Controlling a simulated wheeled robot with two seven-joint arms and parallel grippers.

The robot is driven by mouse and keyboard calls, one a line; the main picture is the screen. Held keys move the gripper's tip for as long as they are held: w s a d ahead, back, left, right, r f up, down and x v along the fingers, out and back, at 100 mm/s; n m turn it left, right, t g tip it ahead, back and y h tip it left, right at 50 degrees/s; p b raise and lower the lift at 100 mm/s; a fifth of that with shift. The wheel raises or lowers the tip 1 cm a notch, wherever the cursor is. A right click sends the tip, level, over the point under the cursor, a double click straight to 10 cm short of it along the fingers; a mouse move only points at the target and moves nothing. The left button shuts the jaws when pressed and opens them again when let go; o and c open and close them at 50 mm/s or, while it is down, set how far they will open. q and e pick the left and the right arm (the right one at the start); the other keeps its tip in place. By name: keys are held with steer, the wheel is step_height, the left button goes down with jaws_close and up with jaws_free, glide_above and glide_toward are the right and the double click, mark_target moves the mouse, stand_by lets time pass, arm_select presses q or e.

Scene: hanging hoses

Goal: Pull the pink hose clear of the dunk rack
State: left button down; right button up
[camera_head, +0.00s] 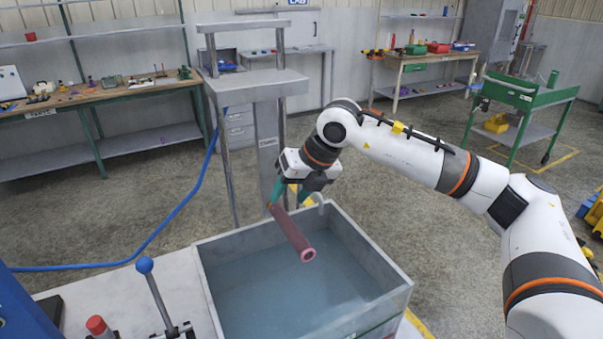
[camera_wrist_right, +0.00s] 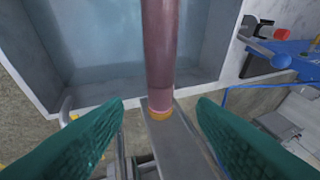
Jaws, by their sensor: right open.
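The pink hose (camera_head: 291,234) slants over the near tank, with its open round end toward me. In the right wrist view the hose (camera_wrist_right: 160,45) runs down the middle and ends at an orange-yellow ring. A grey metal rack (camera_head: 254,88) stands behind the tank, and a grey bar (camera_wrist_right: 182,150) shows below the hose's ring in the wrist view. My right gripper (camera_head: 275,192) is at the hose's far upper end. Its teal fingers (camera_wrist_right: 160,104) are spread, with gaps on both sides of the hose. The exact contact between hose and rack is hidden. My left gripper is out of view.
The grey open tank (camera_head: 372,237) holds bluish water below the hose. A blue hose (camera_head: 170,218) trails across the floor at left. A lever with a blue knob (camera_head: 145,265) stands by the tank. Benches and a green cart (camera_head: 520,95) are farther back.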

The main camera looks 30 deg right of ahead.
mark_target(281, 208)
steer(key=shift+p+x, duration=0.5)
steer(key=shift+x, duration=2.15)
steer(key=c, duration=1.1)
